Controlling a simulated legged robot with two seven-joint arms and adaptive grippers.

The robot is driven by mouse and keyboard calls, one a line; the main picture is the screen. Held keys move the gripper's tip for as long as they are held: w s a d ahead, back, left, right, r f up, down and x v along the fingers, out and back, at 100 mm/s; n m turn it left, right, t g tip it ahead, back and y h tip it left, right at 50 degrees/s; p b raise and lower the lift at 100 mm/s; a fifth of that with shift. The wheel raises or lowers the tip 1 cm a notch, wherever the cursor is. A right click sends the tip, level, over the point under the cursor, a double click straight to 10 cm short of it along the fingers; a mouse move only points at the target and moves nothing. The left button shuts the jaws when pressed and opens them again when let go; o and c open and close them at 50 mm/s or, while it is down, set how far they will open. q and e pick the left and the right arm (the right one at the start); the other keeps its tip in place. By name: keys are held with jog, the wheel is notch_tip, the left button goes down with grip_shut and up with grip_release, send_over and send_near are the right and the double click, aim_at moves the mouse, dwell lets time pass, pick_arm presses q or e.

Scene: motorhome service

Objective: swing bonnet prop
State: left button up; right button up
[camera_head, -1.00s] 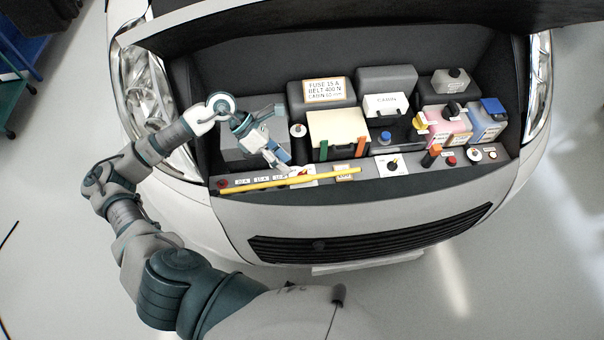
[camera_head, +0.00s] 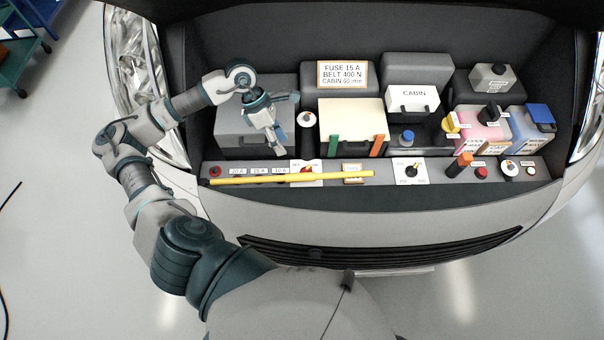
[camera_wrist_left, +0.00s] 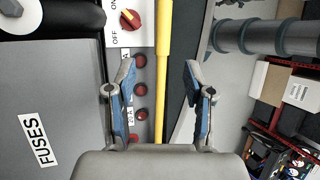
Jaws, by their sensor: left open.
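The yellow bonnet prop (camera_head: 320,176) lies flat along the front panel of the engine bay, from the red knob at left to past the middle. My left gripper (camera_head: 277,148) is open and empty, behind the rod and over the bay near the grey fuse box. In the left wrist view the two blue-padded fingers (camera_wrist_left: 158,75) are apart, and the yellow prop (camera_wrist_left: 163,30) runs between them in the picture. I cannot tell how far the fingers are from the rod. The raised bonnet (camera_head: 190,8) shows only at the top edge. My right gripper is not in view.
The fuse box (camera_head: 240,118) stands beside the gripper. An on/off switch (camera_head: 306,172) and several red buttons sit by the rod. A cream-lidded box (camera_head: 352,118), the cabin box (camera_head: 413,100) and coloured bottles (camera_head: 490,130) fill the bay further right.

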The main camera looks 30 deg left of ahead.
aim_at(299, 174)
pick_arm(q)
jog(key=p+x, duration=0.1)
jog(key=x, duration=1.3)
jog(key=shift+s+d+r, duration=0.1)
jog(key=shift+s, duration=0.05)
jog(key=shift+d+f, duration=0.1)
jog(key=shift+f, duration=0.35)
jog(key=shift+c, duration=0.3)
jog(key=shift+s, duration=0.1)
grip_shut()
